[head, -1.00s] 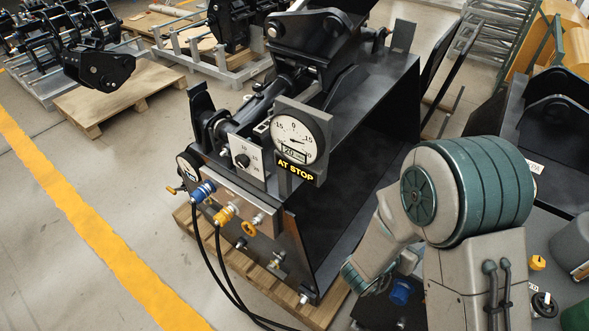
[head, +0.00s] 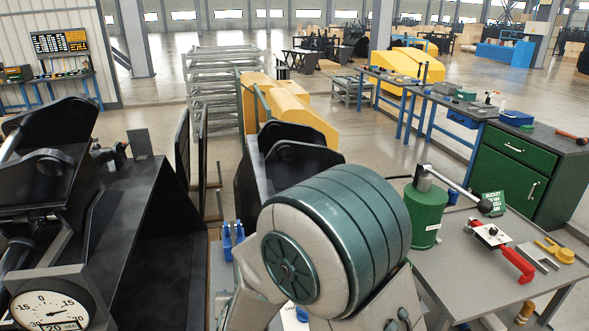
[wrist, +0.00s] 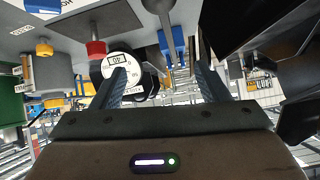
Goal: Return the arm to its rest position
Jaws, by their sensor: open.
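My arm (head: 335,245) shows large in the lower middle of the head view, folded with its grey and teal joint in front. My gripper is hidden behind it or out of that view. In the wrist view my gripper (wrist: 160,88) is open, with two dark fingers apart and nothing held between them. Beyond the fingers, a round white gauge (wrist: 120,66) and a blue forked part (wrist: 172,45) show. I cannot tell how far they are from the fingertips.
A black bucket assembly (head: 150,210) with a dial (head: 48,308) stands at left. A grey table (head: 460,262) at right holds a green canister (head: 424,212) and a red-handled tool (head: 505,250). A green cabinet (head: 515,170) stands behind. Open floor lies farther back.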

